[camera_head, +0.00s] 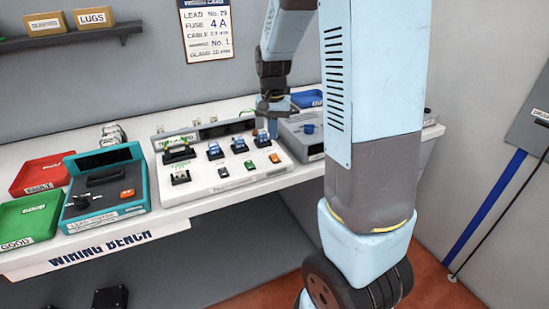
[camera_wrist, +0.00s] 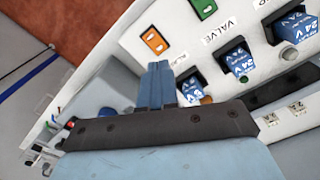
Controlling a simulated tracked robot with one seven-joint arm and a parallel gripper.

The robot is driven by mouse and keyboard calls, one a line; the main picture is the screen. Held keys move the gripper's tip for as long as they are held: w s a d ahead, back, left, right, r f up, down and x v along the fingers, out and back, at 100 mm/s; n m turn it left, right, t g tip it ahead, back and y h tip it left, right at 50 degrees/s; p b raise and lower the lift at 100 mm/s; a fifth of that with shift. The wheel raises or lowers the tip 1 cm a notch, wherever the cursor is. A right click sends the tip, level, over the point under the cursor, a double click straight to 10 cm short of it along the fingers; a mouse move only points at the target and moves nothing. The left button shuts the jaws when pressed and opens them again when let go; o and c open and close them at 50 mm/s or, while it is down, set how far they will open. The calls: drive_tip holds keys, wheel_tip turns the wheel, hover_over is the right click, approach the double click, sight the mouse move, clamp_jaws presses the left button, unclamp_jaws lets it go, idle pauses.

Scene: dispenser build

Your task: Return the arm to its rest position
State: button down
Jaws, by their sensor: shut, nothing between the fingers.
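My gripper (camera_head: 272,130) points down over the right end of the white control panel (camera_head: 222,184) on the bench. In the wrist view its two blue fingers (camera_wrist: 158,80) are together with nothing between them. They appear close to the orange switch (camera_wrist: 154,41) and a blue 24 V block (camera_wrist: 191,88) on the panel. The fingers cover part of the panel, so I cannot tell whether they touch it. My arm reaches out over the bench and bends down to the panel.
The wiring bench (camera_head: 165,205) carries a teal tester box (camera_head: 131,206), a red tray (camera_head: 60,165) and a green tray (camera_head: 10,220) at left. A grey unit (camera_head: 300,143) stands right of the panel. A shelf (camera_head: 70,37) and a notice (camera_head: 206,28) are on the back wall.

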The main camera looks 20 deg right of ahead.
drive_tip(key=shift+r, duration=0.45)
drive_tip(key=s+a+r+n+t, duration=0.2)
drive_tip(key=s+r, duration=0.5)
drive_tip(key=s, duration=0.4)
drive_tip(key=s+a+r+n+t, duration=0.3)
drive_tip(key=s+r, duration=0.5)
drive_tip(key=s, duration=0.4)
drive_tip(key=shift+n+t, duration=0.3)
drive_tip(key=shift+r, duration=0.15)
drive_tip(key=w+d+f+g, duration=0.2)
drive_tip(key=w+f, duration=0.2)
drive_tip(key=w, duration=0.6)
drive_tip(key=w+d+f+g, duration=0.2)
drive_tip(key=w+d+f, duration=0.1)
drive_tip(key=w, duration=0.8)
drive_tip(key=shift+f, duration=0.6)
